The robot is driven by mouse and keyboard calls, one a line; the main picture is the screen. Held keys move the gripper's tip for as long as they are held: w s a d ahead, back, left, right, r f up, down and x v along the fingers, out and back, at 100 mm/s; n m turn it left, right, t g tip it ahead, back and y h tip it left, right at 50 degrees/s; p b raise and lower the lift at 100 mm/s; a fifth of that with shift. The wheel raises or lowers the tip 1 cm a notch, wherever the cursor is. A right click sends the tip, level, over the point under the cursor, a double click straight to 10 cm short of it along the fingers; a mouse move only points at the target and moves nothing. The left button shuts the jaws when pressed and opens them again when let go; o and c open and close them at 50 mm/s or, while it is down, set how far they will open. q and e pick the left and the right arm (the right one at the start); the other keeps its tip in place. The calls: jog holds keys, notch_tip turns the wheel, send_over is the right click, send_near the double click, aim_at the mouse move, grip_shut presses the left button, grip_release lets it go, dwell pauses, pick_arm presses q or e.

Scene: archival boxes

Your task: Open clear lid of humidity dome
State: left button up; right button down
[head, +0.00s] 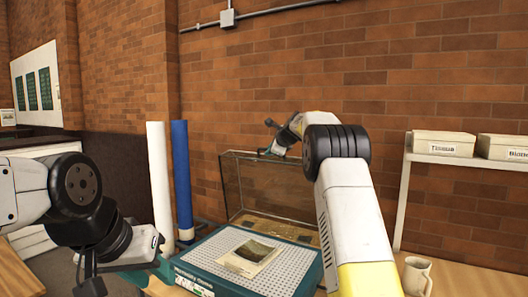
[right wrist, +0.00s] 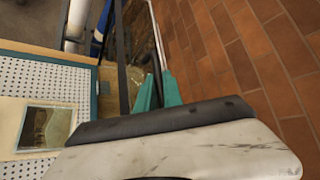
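The humidity dome has a teal base (head: 208,272) with a white perforated floor, also at the left of the right wrist view (right wrist: 40,72). Its clear, dark-edged lid (head: 240,185) stands raised at the back of the base, near the brick wall. A picture sheet (head: 250,256) lies on the floor of the base. My right gripper (head: 266,151) is at the lid's top edge. In the right wrist view its teal fingers (right wrist: 160,88) are close together around the lid's thin edge. My left gripper (head: 155,262) is left of the base, its fingers not clear.
A white roll (head: 160,185) and a blue roll (head: 181,175) stand upright left of the dome. A mug (head: 417,275) is to the right. A white shelf (head: 440,160) with labelled boxes (head: 443,143) stands at the right wall.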

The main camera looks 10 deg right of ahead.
jog(key=c, duration=1.8)
grip_release()
jog(key=shift+f, duration=0.2)
jog(key=shift+v, duration=3.95)
jog(key=shift+r, duration=0.1)
jog(key=s+a+f+n+g, duration=0.2)
jog(key=s+n, duration=0.8)
jog(key=s, duration=1.5)
jog(key=s+f+n+g, duration=0.1)
jog(key=s+f+n, duration=0.2)
jog(key=s, duration=0.5)
jog(key=s+f+n+g+h, duration=0.1)
jog(key=s+f+n, duration=0.3)
jog(key=s, duration=0.5)
jog(key=s+f+n+g, duration=0.1)
jog(key=s+f+n, duration=0.3)
jog(key=s, duration=0.5)
notch_tip(320, 180, down, 2)
jog(key=shift+s+a+g, duration=0.15)
jog(key=shift+g, duration=0.25)
